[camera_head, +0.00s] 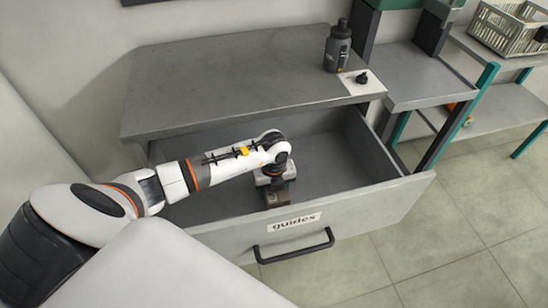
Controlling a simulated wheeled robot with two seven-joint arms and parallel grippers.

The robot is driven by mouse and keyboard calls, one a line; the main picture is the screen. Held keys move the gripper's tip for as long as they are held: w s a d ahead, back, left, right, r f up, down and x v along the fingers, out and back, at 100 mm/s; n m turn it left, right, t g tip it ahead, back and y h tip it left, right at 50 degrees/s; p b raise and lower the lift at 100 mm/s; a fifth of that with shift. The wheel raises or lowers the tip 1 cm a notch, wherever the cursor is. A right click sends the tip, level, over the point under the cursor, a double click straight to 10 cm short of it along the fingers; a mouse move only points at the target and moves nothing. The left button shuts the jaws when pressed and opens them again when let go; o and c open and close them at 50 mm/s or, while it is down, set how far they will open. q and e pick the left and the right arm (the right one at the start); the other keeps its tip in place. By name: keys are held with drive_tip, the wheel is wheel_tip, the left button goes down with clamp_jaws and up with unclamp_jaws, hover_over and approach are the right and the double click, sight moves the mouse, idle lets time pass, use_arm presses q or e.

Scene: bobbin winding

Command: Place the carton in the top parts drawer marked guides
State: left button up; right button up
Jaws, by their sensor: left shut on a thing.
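The top drawer (391,197) of the grey cabinet is pulled open, with a label reading "guides" (297,222) and a dark bar handle (294,246) on its front. My left arm reaches in from the left over the drawer. My left gripper (274,186) points down inside the drawer's outline, near the front panel. It is shut on the carton (279,198), a small dark brown and green box mostly hidden by the gripper. I cannot tell whether the carton touches the drawer floor. My right gripper is out of view.
A dark bottle (338,46) and a small black part (362,78) on a white sheet stand at the right of the cabinet top (230,75). A lower grey bench and a rack with a pale crate (505,27) are at the right. The drawer's right half looks empty.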

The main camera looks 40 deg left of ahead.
use_arm(q)
drive_tip(key=shift+f, duration=0.15)
drive_tip(key=o, duration=1.1)
drive_tip(key=shift+c, duration=0.2)
drive_tip(key=shift+r, duration=0.5)
wheel_tip(320, 180, up, 11)
drive_tip(key=shift+r, duration=0.2)
